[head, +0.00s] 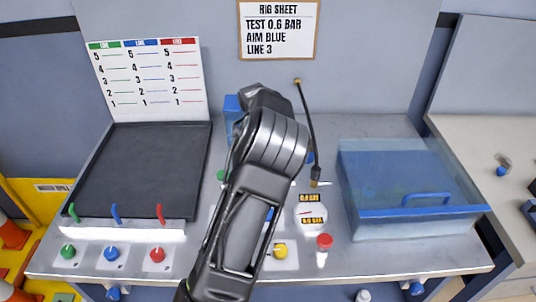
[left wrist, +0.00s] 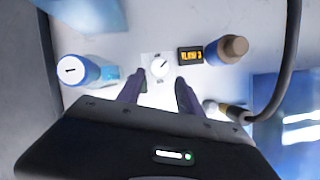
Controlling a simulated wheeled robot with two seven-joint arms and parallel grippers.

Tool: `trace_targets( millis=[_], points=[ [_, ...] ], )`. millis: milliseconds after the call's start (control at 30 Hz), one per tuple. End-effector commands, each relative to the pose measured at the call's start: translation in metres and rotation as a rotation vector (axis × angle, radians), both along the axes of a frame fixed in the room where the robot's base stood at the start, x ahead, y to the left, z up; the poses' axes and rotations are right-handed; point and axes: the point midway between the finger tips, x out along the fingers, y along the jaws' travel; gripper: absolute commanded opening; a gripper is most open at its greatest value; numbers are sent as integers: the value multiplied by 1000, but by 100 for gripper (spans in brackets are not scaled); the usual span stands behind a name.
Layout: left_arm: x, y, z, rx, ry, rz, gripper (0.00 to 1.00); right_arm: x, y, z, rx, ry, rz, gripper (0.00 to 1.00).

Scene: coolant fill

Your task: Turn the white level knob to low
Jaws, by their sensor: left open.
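The white level knob (left wrist: 160,66) sits on a pale square plate in the left wrist view, with a dark pointer line slanting toward the upper right. A small dark display with amber text (left wrist: 190,56) is just right of it; I cannot read the text surely. My left gripper (left wrist: 162,82) is open and empty, its two fingers spread just below the knob in that view. I cannot tell whether they touch it. In the head view my left arm covers the middle of the bench and hides the knob and the gripper. My right gripper is not in view.
In the left wrist view, a blue white-capped container (left wrist: 75,70) stands left and a brown-capped one (left wrist: 233,48) right. A hose (left wrist: 285,75) hangs right.

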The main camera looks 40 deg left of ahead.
Motion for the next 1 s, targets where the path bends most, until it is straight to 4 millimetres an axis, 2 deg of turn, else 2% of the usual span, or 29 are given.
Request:
trace_targets(
  millis=[533, 867, 1000],
  points=[
    [25, 9, -64, 0, 2, 0, 43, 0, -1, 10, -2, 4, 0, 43],
    [28, 9, -70, 0, -1, 0, 43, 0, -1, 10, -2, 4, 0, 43],
    [27, 9, -70, 0, -1, 0, 34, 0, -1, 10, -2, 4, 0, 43]
  ],
)
